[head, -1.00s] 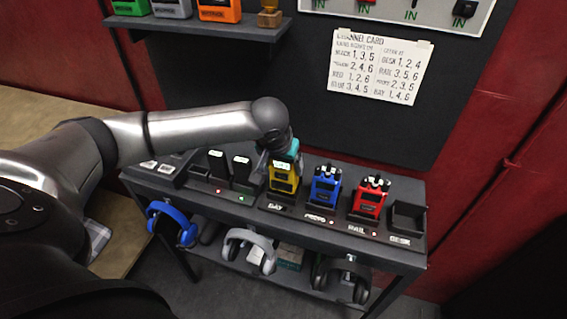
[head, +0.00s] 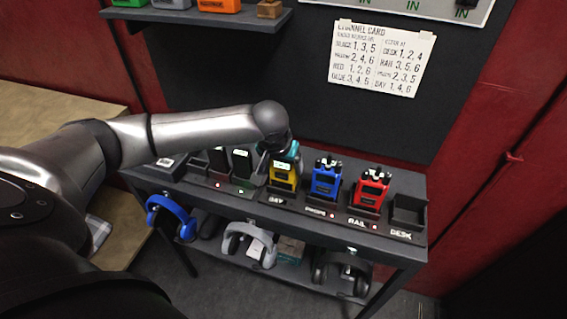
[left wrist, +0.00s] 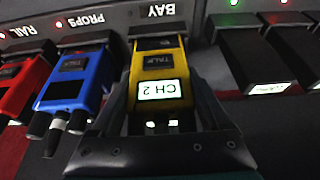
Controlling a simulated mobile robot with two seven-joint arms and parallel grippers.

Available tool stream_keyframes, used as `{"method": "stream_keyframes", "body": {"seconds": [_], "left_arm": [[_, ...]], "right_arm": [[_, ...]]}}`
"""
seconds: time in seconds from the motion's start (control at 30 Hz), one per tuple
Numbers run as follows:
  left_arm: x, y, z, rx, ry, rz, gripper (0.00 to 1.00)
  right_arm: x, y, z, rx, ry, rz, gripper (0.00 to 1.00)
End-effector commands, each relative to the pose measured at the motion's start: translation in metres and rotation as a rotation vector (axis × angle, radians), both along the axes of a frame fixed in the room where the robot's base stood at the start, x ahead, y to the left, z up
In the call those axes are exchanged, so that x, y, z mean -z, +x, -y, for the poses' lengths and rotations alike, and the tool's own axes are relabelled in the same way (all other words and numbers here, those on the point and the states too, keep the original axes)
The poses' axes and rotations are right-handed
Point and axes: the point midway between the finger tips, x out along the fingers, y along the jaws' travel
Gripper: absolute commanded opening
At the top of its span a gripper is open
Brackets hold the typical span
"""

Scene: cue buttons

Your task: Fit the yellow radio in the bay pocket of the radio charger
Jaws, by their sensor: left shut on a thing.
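The yellow radio (head: 284,174) stands upright at the bay pocket of the radio charger (head: 385,228), above the label BAY. In the left wrist view, the yellow radio (left wrist: 161,75) shows a lit screen reading CH 2, and its lower end is within the pocket walls. I cannot tell whether it is fully seated. My left gripper (head: 284,153) is shut on the radio's upper part; its fingers (left wrist: 160,112) lie along both sides. My right gripper is not in view.
A blue radio (head: 326,180) stands in PROPS and a red radio (head: 371,188) in RAIL, to the right. The DESK pocket (head: 408,214) is empty. Dark battery slots (head: 242,163) are close on the left. Headsets hang below; a channel card (head: 380,58) is on the wall.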

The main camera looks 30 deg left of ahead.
Motion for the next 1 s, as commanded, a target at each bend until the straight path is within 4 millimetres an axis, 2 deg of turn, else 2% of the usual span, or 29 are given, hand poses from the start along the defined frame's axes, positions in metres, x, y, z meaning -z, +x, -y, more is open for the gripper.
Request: {"method": "stream_keyframes", "body": {"seconds": [0.4,0.43,0.6,0.87,1.0], "left_arm": [[0.0060,0.0006,-0.0002,0.000,0.001,0.003,0.12],[0.0060,0.0006,-0.0002,0.000,0.001,0.003,0.81],[0.0062,0.0004,-0.0003,0.000,0.000,0.002,1.00],[0.0066,-0.0009,-0.0003,0.000,0.000,-0.002,1.00],[-0.0024,-0.0041,0.0006,0.001,0.001,-0.001,1.00]], "right_arm": [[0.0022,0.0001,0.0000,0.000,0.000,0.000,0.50],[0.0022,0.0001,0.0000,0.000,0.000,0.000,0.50],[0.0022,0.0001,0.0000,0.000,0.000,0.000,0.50],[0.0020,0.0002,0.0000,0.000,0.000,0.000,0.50],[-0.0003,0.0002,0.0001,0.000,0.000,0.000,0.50]]}}
